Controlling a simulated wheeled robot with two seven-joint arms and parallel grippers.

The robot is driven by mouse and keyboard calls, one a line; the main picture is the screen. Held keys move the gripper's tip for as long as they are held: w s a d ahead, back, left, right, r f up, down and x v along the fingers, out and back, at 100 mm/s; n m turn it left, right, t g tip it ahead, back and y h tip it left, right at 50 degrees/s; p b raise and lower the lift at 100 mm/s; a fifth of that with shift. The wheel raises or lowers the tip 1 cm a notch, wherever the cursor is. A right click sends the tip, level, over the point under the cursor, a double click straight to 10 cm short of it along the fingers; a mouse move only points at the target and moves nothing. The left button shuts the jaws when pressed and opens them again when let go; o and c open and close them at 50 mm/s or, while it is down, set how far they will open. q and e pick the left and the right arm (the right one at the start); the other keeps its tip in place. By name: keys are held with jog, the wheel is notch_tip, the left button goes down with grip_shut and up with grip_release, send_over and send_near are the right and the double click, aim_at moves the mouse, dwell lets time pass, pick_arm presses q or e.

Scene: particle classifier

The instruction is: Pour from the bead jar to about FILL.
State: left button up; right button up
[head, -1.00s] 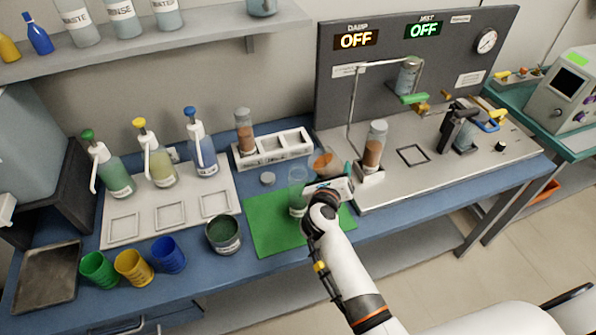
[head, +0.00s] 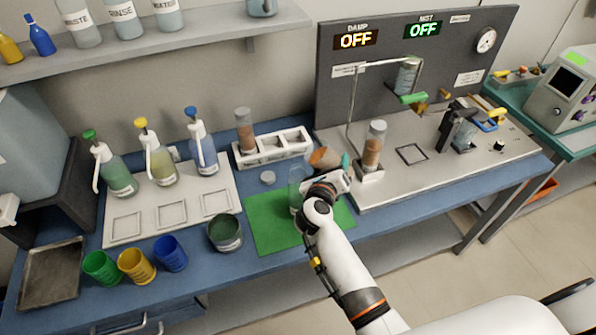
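The bead jar (head: 322,157) holds orange-brown beads. It is tilted well over in my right gripper (head: 340,172), its mouth toward the left, above the back of the green mat. My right gripper looks shut on it, though the gripper body hides most of the grip. A clear glass vessel (head: 296,188) stands upright on the mat just left of and below the bead jar, partly behind my wrist. I cannot make out a FILL mark or beads inside it. My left gripper is not in view.
A grey lid (head: 267,178) lies behind the green mat (head: 265,225). A white rack (head: 272,150) holds another brown-filled jar (head: 244,130). A dark green-filled pot (head: 225,232) stands left of the mat. A filled jar (head: 374,145) stands on the steel station at right.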

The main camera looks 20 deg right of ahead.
jog(key=shift+r+n+h, duration=0.3)
jog(key=shift+r+n, duration=0.25)
jog(key=shift+n, duration=0.05)
dwell(0.6)
jog(key=shift+d+f+n+t+h+b, duration=0.1)
jog(key=shift+f+n+t+h+b, duration=0.1)
jog(key=shift+n+h+b, duration=0.3)
jog(key=shift+d+f+n+t+h+b, duration=0.1)
jog(key=shift+f+n+t+h+b, duration=0.1)
jog(key=shift+n+b, duration=0.5)
dwell(1.5)
jog(key=shift+a+r+n+p, duration=0.1)
jog(key=shift+r+n+p, duration=0.45)
jog(key=shift+n, duration=0.45)
dwell(0.9)
jog(key=shift+w+a+r+n+t+h+p, duration=0.1)
jog(key=shift+a+r+n+t+h+p, duration=0.25)
jog(key=shift+r+n, duration=0.3)
dwell(1.5)
